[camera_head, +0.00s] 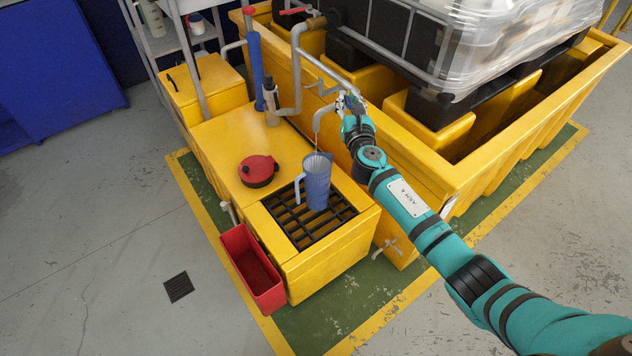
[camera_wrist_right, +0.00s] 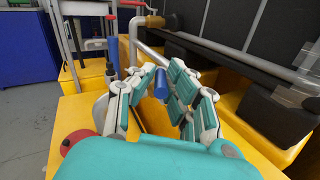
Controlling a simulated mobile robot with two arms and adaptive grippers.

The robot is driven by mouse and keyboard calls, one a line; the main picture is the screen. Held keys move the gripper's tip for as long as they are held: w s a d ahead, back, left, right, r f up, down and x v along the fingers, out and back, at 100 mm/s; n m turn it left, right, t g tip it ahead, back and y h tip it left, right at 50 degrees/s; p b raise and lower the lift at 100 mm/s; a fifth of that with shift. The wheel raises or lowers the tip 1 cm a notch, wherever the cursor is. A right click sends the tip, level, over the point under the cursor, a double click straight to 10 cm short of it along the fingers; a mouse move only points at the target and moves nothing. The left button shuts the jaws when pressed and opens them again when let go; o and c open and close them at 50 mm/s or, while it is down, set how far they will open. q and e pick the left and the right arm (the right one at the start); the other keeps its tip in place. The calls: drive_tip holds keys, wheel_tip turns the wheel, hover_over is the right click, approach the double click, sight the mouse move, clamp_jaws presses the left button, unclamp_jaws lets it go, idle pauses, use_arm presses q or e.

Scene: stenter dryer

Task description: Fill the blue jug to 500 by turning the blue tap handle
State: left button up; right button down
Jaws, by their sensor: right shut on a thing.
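The blue jug (camera_head: 317,182) stands upright on the black grate (camera_head: 290,222) of the yellow station, its pale handle to the left. A grey spout (camera_head: 322,118) is above it, and a thin stream falls from the spout into the jug. The level inside and the scale cannot be read. My right gripper (camera_head: 350,102) is at the tap above and right of the jug. In the right wrist view its fingers (camera_wrist_right: 158,88) are closed around the blue tap handle (camera_wrist_right: 161,84), which is partly hidden by them. My left gripper is not in view.
A red bin (camera_head: 251,270) hangs at the front left. A bottle (camera_head: 270,102) and pipes stand behind. A large wrapped tank (camera_head: 470,40) stands at the back right.

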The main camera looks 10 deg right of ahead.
drive_tip(key=shift+f, duration=0.3)
use_arm(q)
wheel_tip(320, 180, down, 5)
drive_tip(key=b, duration=0.5)
use_arm(e)
drive_tip(key=d+n+g+y, duration=0.1)
drive_tip(key=n+y, duration=0.1)
drive_tip(key=y, duration=0.1)
drive_tip(key=d+n+y, duration=0.1)
drive_tip(key=n+y, duration=0.1)
drive_tip(key=y, duration=0.1)
drive_tip(key=d+n+g+y+b, duration=0.1)
drive_tip(key=n+y, duration=0.1)
drive_tip(key=shift+w+g+y, duration=0.3)
drive_tip(key=shift+w+y, duration=0.05)
drive_tip(key=shift+y, duration=0.05)
drive_tip(key=c, duration=1.3)
unclamp_jaws()
drive_tip(key=shift+d+r, duration=0.1)
drive_tip(key=shift+d, duration=0.1)
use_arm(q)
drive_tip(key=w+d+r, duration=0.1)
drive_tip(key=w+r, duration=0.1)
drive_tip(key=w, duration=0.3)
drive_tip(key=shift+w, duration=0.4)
use_arm(e)
drive_tip(key=shift+a+r, duration=0.1)
drive_tip(key=shift+s, duration=0.1)
